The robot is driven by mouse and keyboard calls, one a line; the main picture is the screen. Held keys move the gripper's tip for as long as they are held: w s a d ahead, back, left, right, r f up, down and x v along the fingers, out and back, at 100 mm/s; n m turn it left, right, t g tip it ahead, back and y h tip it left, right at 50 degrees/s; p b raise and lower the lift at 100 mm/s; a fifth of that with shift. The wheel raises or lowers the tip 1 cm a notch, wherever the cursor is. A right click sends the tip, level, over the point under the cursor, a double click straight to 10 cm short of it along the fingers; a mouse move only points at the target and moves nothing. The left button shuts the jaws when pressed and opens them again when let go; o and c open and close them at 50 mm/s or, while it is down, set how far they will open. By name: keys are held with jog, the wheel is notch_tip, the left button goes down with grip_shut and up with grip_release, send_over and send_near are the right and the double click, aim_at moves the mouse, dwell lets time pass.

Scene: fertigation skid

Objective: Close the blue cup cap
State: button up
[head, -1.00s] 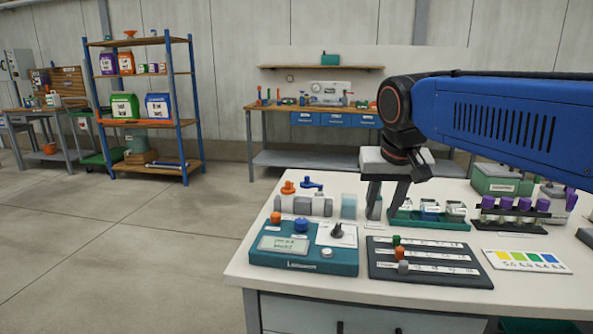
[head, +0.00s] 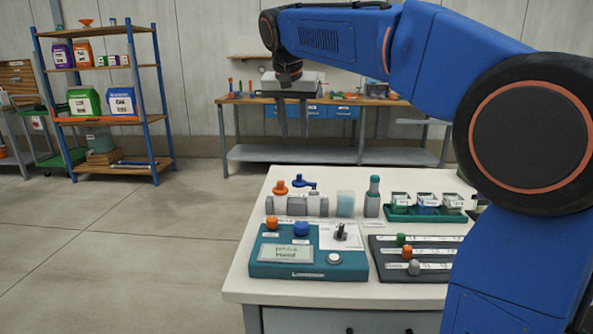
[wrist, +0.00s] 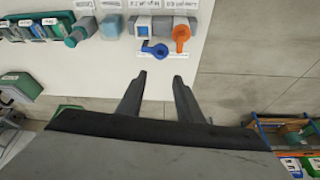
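A small clear cup with blue in it (head: 427,203) stands in the middle of a green tray (head: 400,217), between two similar cups, on the white bench. Its cap is too small to read as open or shut. The tray also shows at the upper left of the wrist view (wrist: 50,38). A round blue cap (head: 301,229) sits on the teal meter box. My gripper (head: 292,130) is raised beyond the valves, fingers pointing down, apart from everything. In the wrist view its fingers (wrist: 159,78) are spread with nothing between them.
A valve block (head: 297,205) with orange and blue handles stands left of a pale clear block (head: 345,203) and a green-topped bottle (head: 372,197). A dark slider board (head: 385,272) lies in front of the tray. My arm hides the bench's right side.

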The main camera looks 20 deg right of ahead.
aim_at(299, 174)
jog(key=x, duration=1.6)
jog(key=shift+s+f, duration=0.1)
grip_shut()
